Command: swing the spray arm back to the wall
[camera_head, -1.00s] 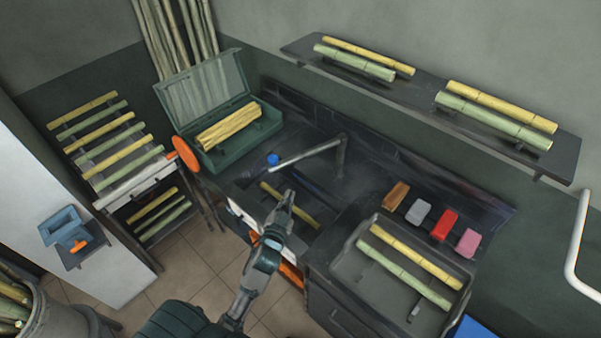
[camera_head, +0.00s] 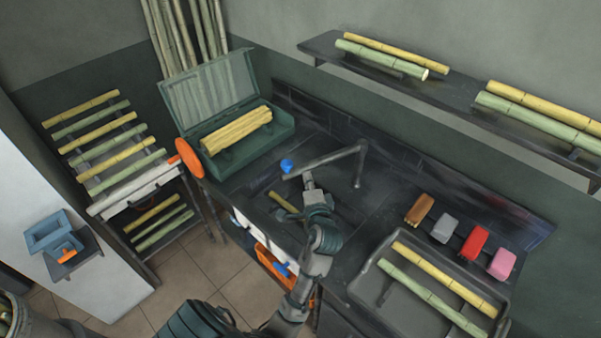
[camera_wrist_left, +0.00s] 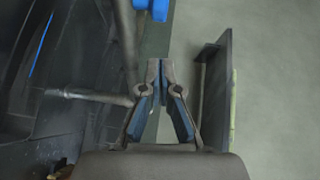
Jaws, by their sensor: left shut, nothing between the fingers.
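The spray arm (camera_head: 325,159) is a grey pipe that runs left from the top of an upright post (camera_head: 359,168) over the dark counter. A blue knob (camera_head: 287,166) shows at its free end. In the left wrist view a grey pipe (camera_wrist_left: 126,45) runs up left of the fingers, and the blue part (camera_wrist_left: 158,10) is beyond the fingertips. My left gripper (camera_head: 308,181) is shut and empty, just below the pipe in the head view, near its free end. I cannot tell whether they touch. My right gripper is out of view.
A green open box (camera_head: 255,150) with yellow canes stands left of the pipe. A wall shelf (camera_head: 460,98) with canes hangs at the upper right. A grey tray (camera_head: 375,288) with canes and several coloured blocks are at the right. A yellow cane (camera_head: 283,201) lies beside my gripper.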

